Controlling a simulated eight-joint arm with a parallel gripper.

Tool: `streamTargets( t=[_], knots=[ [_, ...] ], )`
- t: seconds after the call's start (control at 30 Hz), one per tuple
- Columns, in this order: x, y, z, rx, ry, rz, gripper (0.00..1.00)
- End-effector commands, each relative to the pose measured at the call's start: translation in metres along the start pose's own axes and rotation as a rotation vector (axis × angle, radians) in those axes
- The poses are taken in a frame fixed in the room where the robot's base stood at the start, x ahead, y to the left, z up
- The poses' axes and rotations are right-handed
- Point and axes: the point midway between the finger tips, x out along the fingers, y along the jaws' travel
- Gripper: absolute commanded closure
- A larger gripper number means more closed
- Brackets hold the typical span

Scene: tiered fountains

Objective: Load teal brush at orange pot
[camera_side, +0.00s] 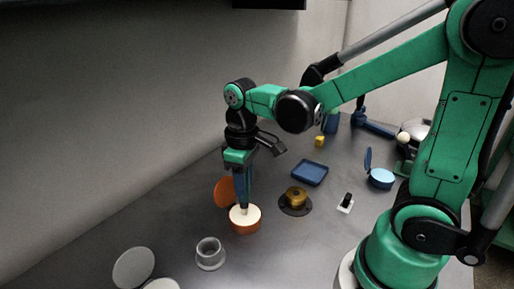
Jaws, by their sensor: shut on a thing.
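The orange pot (245,227) stands open on the table left of centre, with pale cream contents (244,212). Its orange lid (224,191) stands tilted open behind it. My gripper (242,197) points straight down above the pot, shut on the teal brush. The brush is mostly hidden by the dark blue fingers. The lower end of the gripper and brush meets the cream surface in this view; whether it touches or dips in is too small to tell.
A grey cup (209,255) and grey disc (133,267) are front left. A brass piece on a dark base (295,199), a blue tray (309,172), a yellow cube (319,141) and a light blue pot (380,178) lie to the right. A wall runs along the left.

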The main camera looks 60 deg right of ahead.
Motion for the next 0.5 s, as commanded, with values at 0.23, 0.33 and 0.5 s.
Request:
streamTargets(
  t=[0.23,0.33,0.5],
  knots=[
    [-0.006,0.000,0.000,0.000,0.000,0.000,1.00],
    [-0.015,0.000,0.000,0.000,0.000,0.000,1.00],
    [-0.030,0.000,0.000,0.000,0.000,0.000,1.00]
  ],
)
